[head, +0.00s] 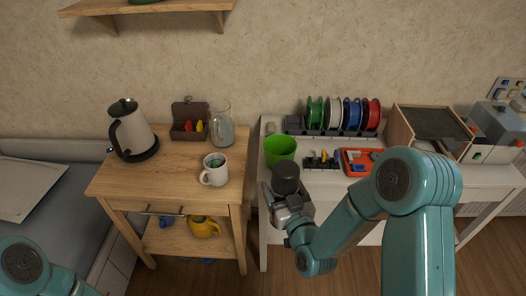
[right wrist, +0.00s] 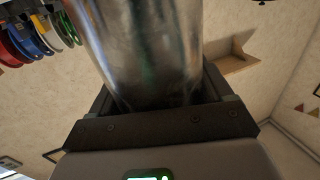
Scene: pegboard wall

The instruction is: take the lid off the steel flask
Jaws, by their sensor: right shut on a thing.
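The steel flask (right wrist: 150,50) fills the middle of the right wrist view as a shiny metal cylinder. My right gripper (right wrist: 155,110) is shut around it, with a dark jaw on each side. In the head view a dark round lid (head: 286,172) shows on top of the flask, above my right gripper (head: 290,207), at the front left edge of the white table. The flask's body is mostly hidden there by the gripper, and the lid is outside the right wrist view. Of my left arm only a teal link shows at the bottom left; its gripper is out of view.
The white table (head: 345,184) holds a green cup (head: 280,150) just behind the flask, spools (head: 335,113), an orange tray (head: 358,160) and an open wooden box (head: 430,125). A wooden cart (head: 160,185) at left bears a kettle (head: 133,132), a glass jug (head: 221,125) and a white mug (head: 214,170).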

